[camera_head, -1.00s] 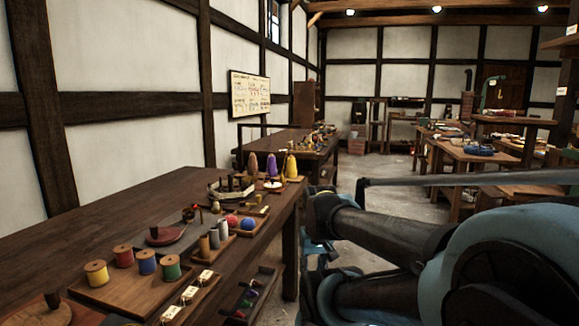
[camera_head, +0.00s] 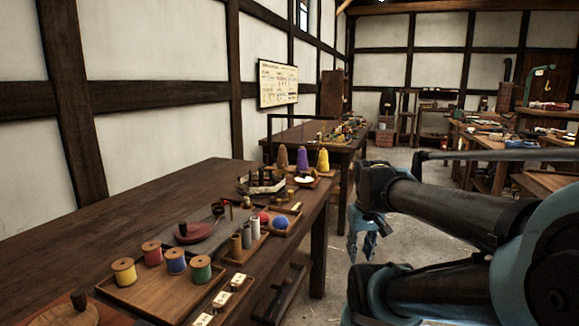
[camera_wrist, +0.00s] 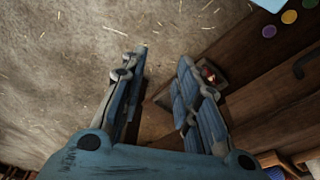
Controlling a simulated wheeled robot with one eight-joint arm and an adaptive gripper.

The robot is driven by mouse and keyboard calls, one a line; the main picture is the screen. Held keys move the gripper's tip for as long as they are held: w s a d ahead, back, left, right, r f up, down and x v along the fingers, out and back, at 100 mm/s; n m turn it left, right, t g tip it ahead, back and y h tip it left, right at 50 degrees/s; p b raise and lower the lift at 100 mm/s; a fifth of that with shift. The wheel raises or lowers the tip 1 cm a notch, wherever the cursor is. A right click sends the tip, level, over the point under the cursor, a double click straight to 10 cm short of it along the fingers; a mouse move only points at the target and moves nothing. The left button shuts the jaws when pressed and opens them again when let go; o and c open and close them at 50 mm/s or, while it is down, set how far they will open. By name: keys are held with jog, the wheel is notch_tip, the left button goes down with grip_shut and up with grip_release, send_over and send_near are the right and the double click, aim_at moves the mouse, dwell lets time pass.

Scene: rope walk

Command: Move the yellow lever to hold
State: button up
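I cannot make out a yellow lever clearly in either view. A small thin upright piece with a yellowish part (camera_head: 231,211) stands among the items on the near bench, too small to identify. My gripper (camera_head: 363,243) hangs pointing down over the floor, beside the right edge of the near bench (camera_head: 150,205). In the wrist view my gripper (camera_wrist: 163,62) has its two blue fingers well apart, with bare floor between them. Nothing is held.
A tray (camera_head: 150,290) holds yellow, red, blue and green spools. A second bench (camera_head: 300,133) stands behind.

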jog(key=w+a+r+n, duration=0.2)
jog(key=w+r, duration=0.4)
jog(key=r, duration=0.1)
notch_tip(320, 180, up, 10)
jog(key=n+g, duration=0.2)
jog(key=n, duration=0.8)
send_over(291, 191)
jog(key=shift+w+f, duration=0.2)
jog(key=shift+f, duration=5.15)
jog(key=shift+s, duration=0.25)
